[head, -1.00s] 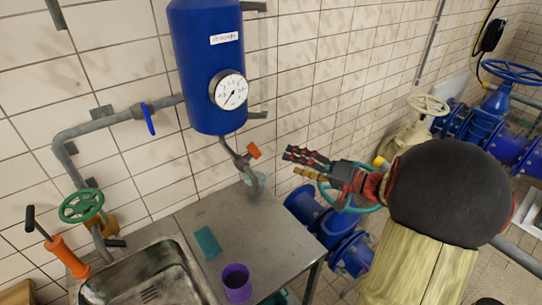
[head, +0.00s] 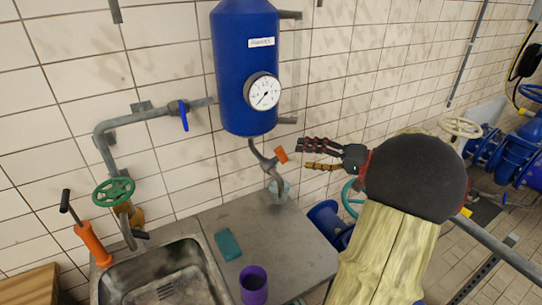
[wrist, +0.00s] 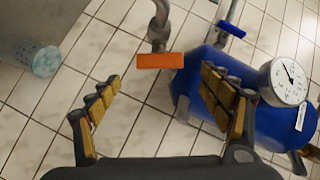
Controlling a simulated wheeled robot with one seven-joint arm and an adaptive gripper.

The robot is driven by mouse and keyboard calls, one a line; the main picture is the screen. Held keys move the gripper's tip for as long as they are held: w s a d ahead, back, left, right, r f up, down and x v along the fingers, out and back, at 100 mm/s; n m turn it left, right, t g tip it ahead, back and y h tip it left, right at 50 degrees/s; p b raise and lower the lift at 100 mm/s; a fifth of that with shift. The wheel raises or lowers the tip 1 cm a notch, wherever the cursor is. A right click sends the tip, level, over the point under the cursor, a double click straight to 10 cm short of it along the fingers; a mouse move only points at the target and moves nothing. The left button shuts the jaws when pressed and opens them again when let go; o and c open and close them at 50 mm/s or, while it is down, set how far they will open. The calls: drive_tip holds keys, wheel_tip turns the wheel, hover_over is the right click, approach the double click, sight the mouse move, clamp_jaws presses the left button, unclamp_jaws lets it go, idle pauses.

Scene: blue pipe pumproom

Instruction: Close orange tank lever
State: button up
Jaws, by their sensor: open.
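The orange tank lever (head: 281,155) sits on the grey outlet pipe below the blue tank (head: 246,80). In the wrist view the orange lever (wrist: 160,61) shows as a flat bar ahead of my gripper, roughly between the directions of the two fingers. My gripper (head: 309,156) is just right of the lever in the head view, fingers pointing left at it, with a gap between. In the wrist view my gripper (wrist: 158,92) is open, with nothing between its fingers. The blue tank (wrist: 243,100) lies behind the right finger there.
A round gauge (head: 263,91) is on the tank. A clear cup (head: 279,190) stands under the outlet. The steel counter (head: 285,250) carries a teal cloth (head: 228,245) and purple cup (head: 253,284). A blue-handled valve (head: 184,115) is on the wall pipe.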

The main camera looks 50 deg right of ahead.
sight(285, 154)
drive_tip(key=shift+b+x, duration=0.6)
drive_tip(key=shift+x, duration=3.25)
drive_tip(key=c, duration=0.3)
drive_tip(key=c, duration=0.8)
drive_tip(key=shift+c, duration=0.3)
